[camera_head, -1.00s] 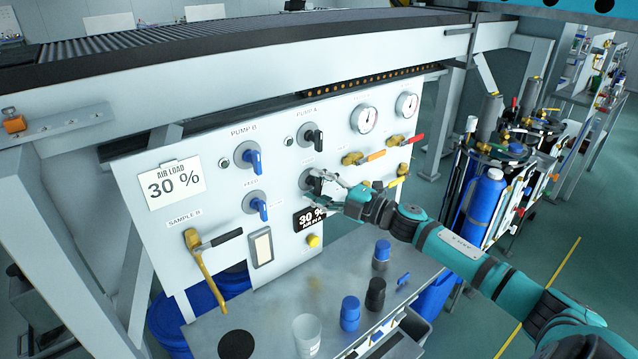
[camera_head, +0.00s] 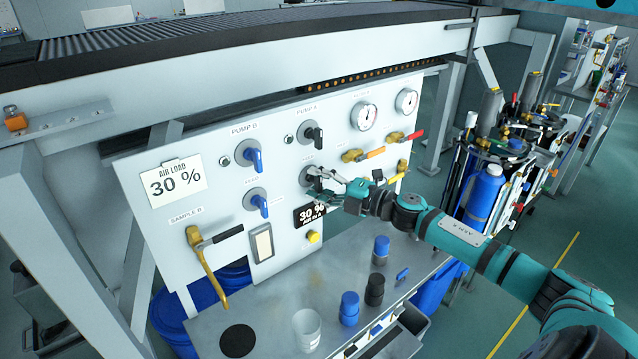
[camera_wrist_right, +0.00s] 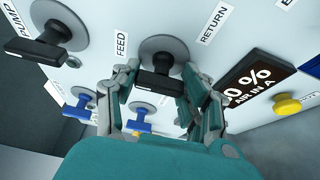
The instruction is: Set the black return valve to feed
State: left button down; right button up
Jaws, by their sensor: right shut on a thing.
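The black return valve (camera_head: 311,173) is a black handle on a round grey disc, on the panel below the black Pump A valve. It is partly hidden by my right gripper (camera_head: 325,182). In the right wrist view the valve's black handle (camera_wrist_right: 160,86) sits between the two fingers of my right gripper (camera_wrist_right: 161,88), which is shut on it. The FEED label (camera_wrist_right: 121,46) is left of the disc and the RETURN label (camera_wrist_right: 213,26) is right of it. Which label the handle points at is hard to tell. My left gripper is not in view.
The black Pump A valve (camera_head: 313,136) is just above. Blue valves (camera_head: 256,201) are to the left. A black 30 % sign (camera_head: 309,214) and yellow button (camera_head: 313,237) are close below. Yellow-bodied valves (camera_head: 355,155) are to the right. Bottles and a glass stand on the bench (camera_head: 275,325).

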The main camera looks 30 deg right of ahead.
jog(key=o, duration=1.2)
jog(key=v, duration=1.2)
